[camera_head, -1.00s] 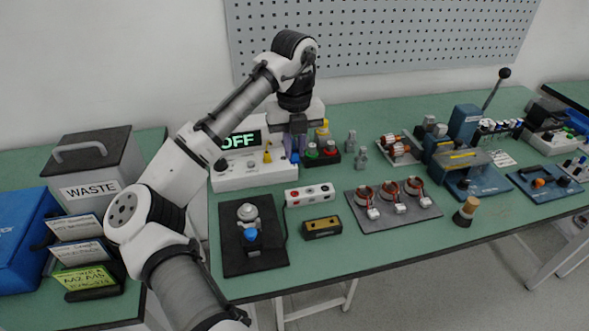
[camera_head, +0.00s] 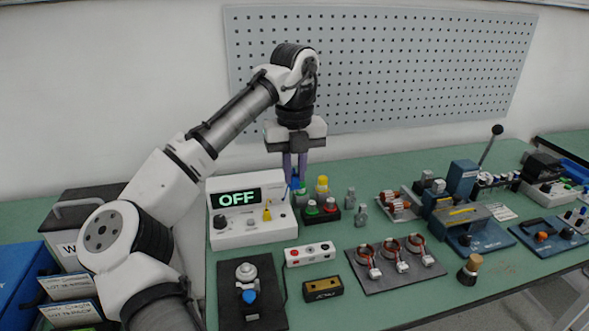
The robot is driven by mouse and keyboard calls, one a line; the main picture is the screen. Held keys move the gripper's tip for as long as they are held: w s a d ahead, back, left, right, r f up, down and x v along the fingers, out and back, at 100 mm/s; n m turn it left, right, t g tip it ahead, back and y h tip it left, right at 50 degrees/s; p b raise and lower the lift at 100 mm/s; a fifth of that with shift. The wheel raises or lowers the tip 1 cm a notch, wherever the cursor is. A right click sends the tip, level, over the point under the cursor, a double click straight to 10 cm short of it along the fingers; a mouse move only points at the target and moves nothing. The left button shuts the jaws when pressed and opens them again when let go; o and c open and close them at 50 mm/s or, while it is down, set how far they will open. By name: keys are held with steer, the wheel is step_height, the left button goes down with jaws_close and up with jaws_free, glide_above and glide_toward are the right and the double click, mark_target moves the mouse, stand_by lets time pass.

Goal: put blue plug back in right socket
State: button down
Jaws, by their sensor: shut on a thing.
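My gripper (camera_head: 295,177) points straight down above the tester's right end. It is shut on the blue plug (camera_head: 295,184), of which only a small blue part shows below the fingers. The plug appears raised near the panel's right side. The right socket is too small or hidden to make out.
A white power strip (camera_head: 310,254) and a dark mat (camera_head: 265,315) lie in front. A pegboard (camera_head: 400,60) is behind.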

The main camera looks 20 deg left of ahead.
steer(key=shift+r+p, duration=0.15)
steer(key=shift+p, duration=0.45)
steer(key=shift+w+a+p, duration=0.2)
steer(key=shift+w+p, duration=0.05)
steer(key=shift+p, duration=0.1)
steer(key=w+a+p, duration=0.6)
steer(key=w+p, duration=0.1)
steer(key=w, duration=0.2)
steer(key=shift+w+a+p, duration=0.35)
steer(key=shift+a, duration=0.05)
steer(key=shift+f, duration=0.25)
